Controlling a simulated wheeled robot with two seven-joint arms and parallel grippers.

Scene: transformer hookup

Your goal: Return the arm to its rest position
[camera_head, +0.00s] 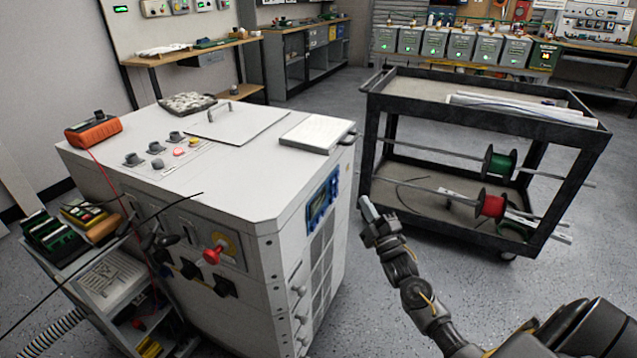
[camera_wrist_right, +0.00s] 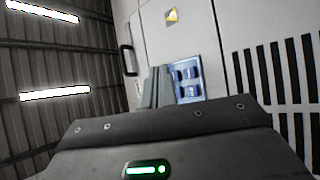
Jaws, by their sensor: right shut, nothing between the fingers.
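My right arm comes in from the lower right of the head view. Its gripper (camera_head: 367,207) is shut and empty, raised in the open space between the white cabinet (camera_head: 250,180) and the black cart. In the right wrist view the shut fingers (camera_wrist_right: 156,85) point toward the cabinet's side, where a blue panel (camera_wrist_right: 187,80) shows behind them. The same blue panel (camera_head: 322,199) shows on the cabinet's right side in the head view. I cannot tell from these views whether the gripper touches the cabinet; it looks apart. My left gripper is not in view.
The black cart (camera_head: 480,122) with red and green wire spools stands to the right, beyond the gripper. A small tool cart (camera_head: 85,265) stands at the left by the cabinet. Bare grey floor (camera_head: 350,310) lies between the cabinet and my arm.

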